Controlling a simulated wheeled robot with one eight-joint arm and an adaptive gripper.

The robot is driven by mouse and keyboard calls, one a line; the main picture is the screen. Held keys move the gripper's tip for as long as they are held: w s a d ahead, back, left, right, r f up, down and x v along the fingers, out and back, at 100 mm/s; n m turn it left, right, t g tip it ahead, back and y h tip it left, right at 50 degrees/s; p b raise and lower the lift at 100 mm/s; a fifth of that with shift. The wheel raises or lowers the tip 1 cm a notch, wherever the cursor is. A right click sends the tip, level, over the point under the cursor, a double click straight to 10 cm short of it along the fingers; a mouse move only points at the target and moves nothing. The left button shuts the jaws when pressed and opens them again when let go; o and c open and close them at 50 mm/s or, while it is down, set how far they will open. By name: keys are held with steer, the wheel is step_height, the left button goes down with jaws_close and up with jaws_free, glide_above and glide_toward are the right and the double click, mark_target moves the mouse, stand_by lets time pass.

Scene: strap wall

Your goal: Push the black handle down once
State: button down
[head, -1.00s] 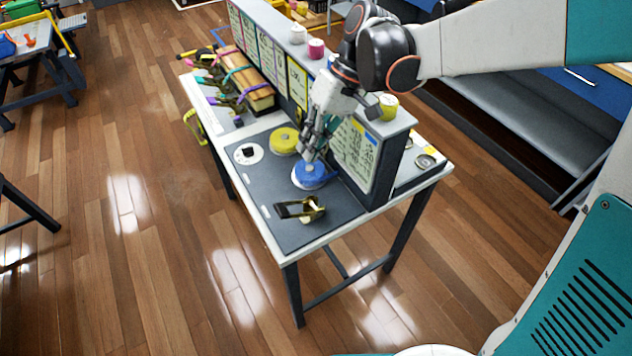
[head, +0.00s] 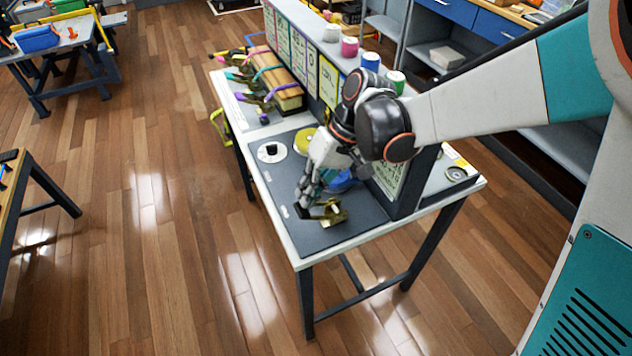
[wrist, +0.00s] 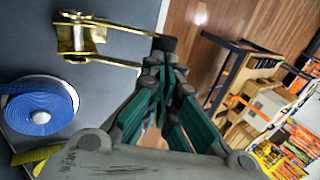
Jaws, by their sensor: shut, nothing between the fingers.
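A gold ratchet buckle (head: 332,212) lies on the grey top of the table, near its front corner. In the wrist view the gold buckle (wrist: 82,38) has two long arms that reach right to a black handle (wrist: 165,43). My gripper (head: 304,205) is at the handle end of the buckle, low over the table. In the wrist view the fingertips of my gripper (wrist: 164,68) are together and empty, right beside the handle. I cannot tell whether they touch it. My fingers hide most of the handle in the head view.
A blue strap roll (wrist: 40,108) lies close to the buckle, with a yellow roll (head: 303,141) behind it. A dark upright panel (head: 328,82) runs along the table. Strapped wooden beams (head: 282,88) stand at the far end. The floor left of the table is clear.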

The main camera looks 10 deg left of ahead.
mark_target(297, 204)
steer(key=shift+s+a+f, duration=0.1)
steer(key=shift+a+f, duration=0.05)
steer(key=shift+f, duration=0.15)
steer(key=shift+s+a+f+h, duration=0.25)
steer(key=shift+s+a+h, duration=0.1)
steer(key=shift+h, duration=0.15)
steer(key=shift+s+a+f+t+h, duration=0.2)
steer(key=shift+a+f+t+h, duration=0.25)
steer(key=shift+f+t+h, duration=0.2)
steer(key=shift+s+a+f+t+h, duration=0.1)
steer(key=shift+a+f+t+h, duration=0.2)
steer(key=shift+f+h, duration=0.25)
steer(key=shift+s+a+f, duration=0.1)
steer(key=shift+a+f, duration=0.05)
steer(key=shift+f, duration=0.35)
